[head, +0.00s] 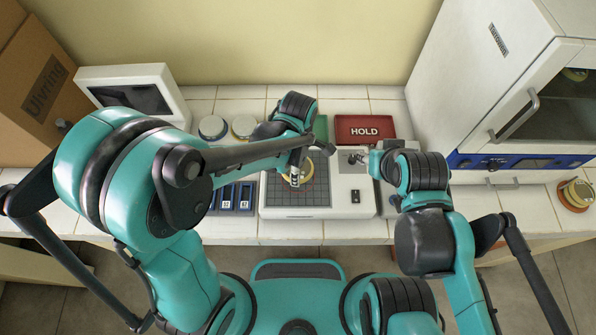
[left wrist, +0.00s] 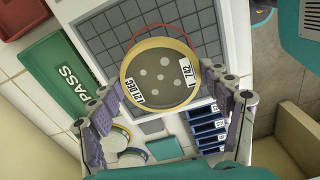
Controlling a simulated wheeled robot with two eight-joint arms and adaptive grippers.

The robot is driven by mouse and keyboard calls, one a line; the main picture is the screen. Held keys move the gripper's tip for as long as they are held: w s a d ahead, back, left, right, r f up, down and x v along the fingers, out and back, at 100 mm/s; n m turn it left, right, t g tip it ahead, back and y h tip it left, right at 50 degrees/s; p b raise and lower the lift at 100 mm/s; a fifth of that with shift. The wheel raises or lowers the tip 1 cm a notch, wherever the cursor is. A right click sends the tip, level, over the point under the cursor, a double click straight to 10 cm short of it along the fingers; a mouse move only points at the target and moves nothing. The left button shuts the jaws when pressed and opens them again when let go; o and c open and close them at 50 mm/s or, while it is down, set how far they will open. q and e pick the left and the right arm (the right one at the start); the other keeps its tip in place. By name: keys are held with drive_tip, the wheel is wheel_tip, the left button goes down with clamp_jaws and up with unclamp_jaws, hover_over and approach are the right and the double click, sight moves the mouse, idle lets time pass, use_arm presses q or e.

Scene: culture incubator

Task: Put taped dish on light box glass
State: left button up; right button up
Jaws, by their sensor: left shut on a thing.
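The taped dish (left wrist: 160,76) has a yellow band around its rim, pale spots inside and labels reading "21 DEC" and "742". My left gripper (left wrist: 163,105) is shut on it, with a finger on either side. In the head view the dish (head: 294,181) is over the light box's gridded glass (head: 300,198), partly hidden by my left gripper (head: 296,168). A red ring line (left wrist: 160,28) shows on the glass beyond the dish. I cannot tell whether the dish touches the glass. My right gripper (head: 357,158) is over the light box's right part; its fingers are too small to judge.
A red HOLD tray (head: 365,129) and a green PASS tray (left wrist: 70,85) lie behind the light box. A blue slotted rack (head: 235,198) is to its left, round dishes (head: 212,127) behind that. A white incubator (head: 510,90) and stacked dishes (head: 577,193) stand at right.

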use_arm(q)
drive_tip(key=shift+f, duration=0.3)
wheel_tip(320, 180, down, 4)
drive_tip(key=shift+r+b, duration=0.2)
drive_tip(key=shift+b, duration=0.4)
drive_tip(key=o, duration=1.2)
drive_tip(key=shift+f, duration=0.1)
drive_tip(key=shift+o, duration=0.2)
